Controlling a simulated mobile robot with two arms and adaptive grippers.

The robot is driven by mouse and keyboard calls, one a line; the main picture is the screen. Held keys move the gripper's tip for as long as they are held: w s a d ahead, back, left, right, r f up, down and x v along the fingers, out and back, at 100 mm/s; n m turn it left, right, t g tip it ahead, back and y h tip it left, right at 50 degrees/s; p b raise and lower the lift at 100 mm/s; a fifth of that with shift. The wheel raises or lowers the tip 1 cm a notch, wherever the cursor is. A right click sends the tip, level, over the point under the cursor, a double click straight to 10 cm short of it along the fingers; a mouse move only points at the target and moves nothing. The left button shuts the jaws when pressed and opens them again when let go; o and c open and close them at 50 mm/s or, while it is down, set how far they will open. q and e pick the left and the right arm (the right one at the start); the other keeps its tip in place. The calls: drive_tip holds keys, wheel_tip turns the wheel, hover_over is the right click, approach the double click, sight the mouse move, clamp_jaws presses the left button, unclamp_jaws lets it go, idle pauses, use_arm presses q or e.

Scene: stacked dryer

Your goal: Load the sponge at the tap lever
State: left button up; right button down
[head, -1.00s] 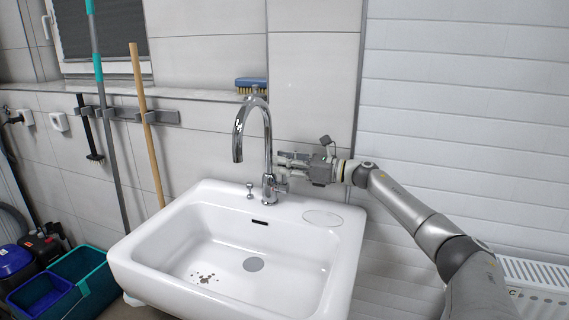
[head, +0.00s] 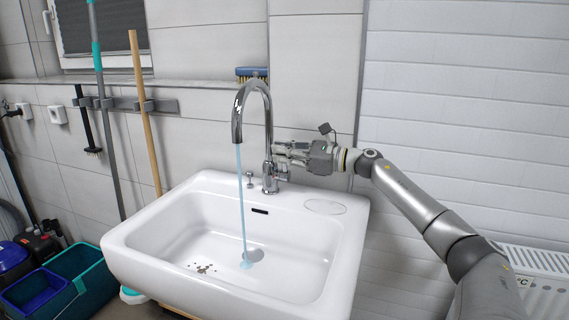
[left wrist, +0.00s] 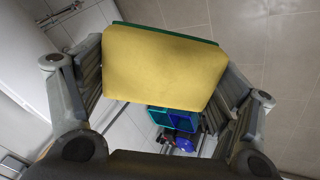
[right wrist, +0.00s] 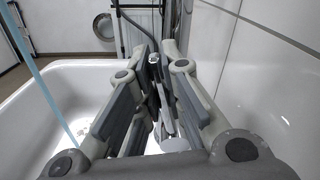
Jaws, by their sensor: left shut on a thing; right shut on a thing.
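The chrome tap (head: 268,140) stands at the back of the white sink (head: 140,240). Blue water (head: 242,200) runs from its spout into the basin near the drain; the stream also shows in the right wrist view (right wrist: 45,90). My right gripper (head: 281,155) is at the tap's right side, shut on the tap lever (head: 280,172), which is mostly hidden by the fingers. In the right wrist view its fingers (right wrist: 155,90) are close together. A yellow sponge with a green back (left wrist: 165,68) is held between the fingers of my left gripper (left wrist: 165,85), which is outside the head view.
A blue brush (head: 252,73) sits on the ledge behind the tap. A wooden pole (head: 146,120) leans at the back wall. Teal and blue bins (head: 85,280) stand on the floor at left. A radiator (head: 540,265) is at right.

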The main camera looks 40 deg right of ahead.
drive_tip(key=shift+s+a+f+n+b, duration=0.1)
drive_tip(key=shift+s+a+n+b, duration=0.1)
drive_tip(key=shift+n+b, duration=0.2)
drive_tip(key=c, duration=1.5)
unclamp_jaws()
drive_tip(key=shift+c, duration=0.2)
drive_tip(key=v, duration=1.2)
